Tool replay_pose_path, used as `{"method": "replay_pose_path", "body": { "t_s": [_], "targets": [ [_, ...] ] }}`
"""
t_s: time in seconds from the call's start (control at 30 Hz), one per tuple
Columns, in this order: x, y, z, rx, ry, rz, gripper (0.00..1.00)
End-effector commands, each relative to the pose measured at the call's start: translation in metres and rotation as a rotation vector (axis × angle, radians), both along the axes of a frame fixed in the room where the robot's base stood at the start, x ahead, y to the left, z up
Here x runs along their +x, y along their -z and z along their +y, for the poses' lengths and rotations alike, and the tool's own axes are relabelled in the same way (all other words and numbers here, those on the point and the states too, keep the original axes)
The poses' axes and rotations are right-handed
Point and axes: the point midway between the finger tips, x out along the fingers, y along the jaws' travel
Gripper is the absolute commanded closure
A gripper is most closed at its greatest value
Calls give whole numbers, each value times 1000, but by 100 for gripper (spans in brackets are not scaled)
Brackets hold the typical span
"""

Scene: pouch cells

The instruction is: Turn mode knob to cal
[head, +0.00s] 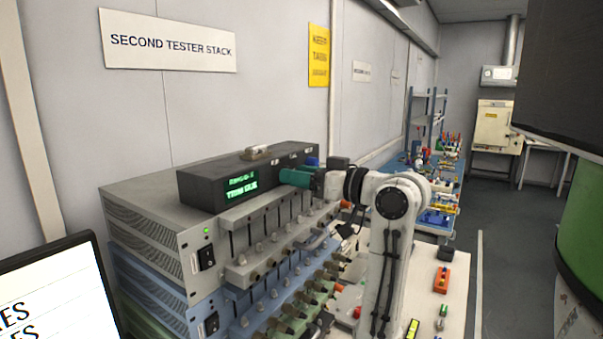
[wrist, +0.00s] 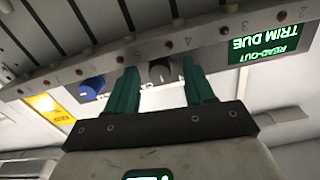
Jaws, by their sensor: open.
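In the wrist view, which shows the display text upside down, a dark grey knob (wrist: 160,72) sits between the two teal fingers of my gripper (wrist: 161,80). The fingers are open, one on each side of the knob; I cannot tell whether they touch it. A blue knob (wrist: 92,86) is left of the fingers. Neither knob's label is readable, so I cannot tell which is the mode knob. In the head view my gripper (head: 294,178) is at the black box (head: 207,187) on the tester stack; its fingers hide the grey knob there. The blue knob (head: 312,161) shows beyond them.
A green read-out (wrist: 268,44) says "TRIM DUE". Below the box, the tester stack (head: 155,215) has a row of slots and clips along its front. A white bench (head: 455,275) with small parts lies to the right. A screen (head: 60,300) stands at lower left.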

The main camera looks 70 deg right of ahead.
Motion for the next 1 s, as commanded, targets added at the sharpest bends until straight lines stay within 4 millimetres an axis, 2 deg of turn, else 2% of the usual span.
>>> {"method": "replay_pose_path", "body": {
  "t_s": [0.2, 0.73, 1.0],
  "targets": [
    [0, 0, 0, 0, 0, 0, 48],
    [0, 0, 0, 0, 0, 0, 99],
    [0, -3, 0, 62, 0, -15, 100]
  ]
}}
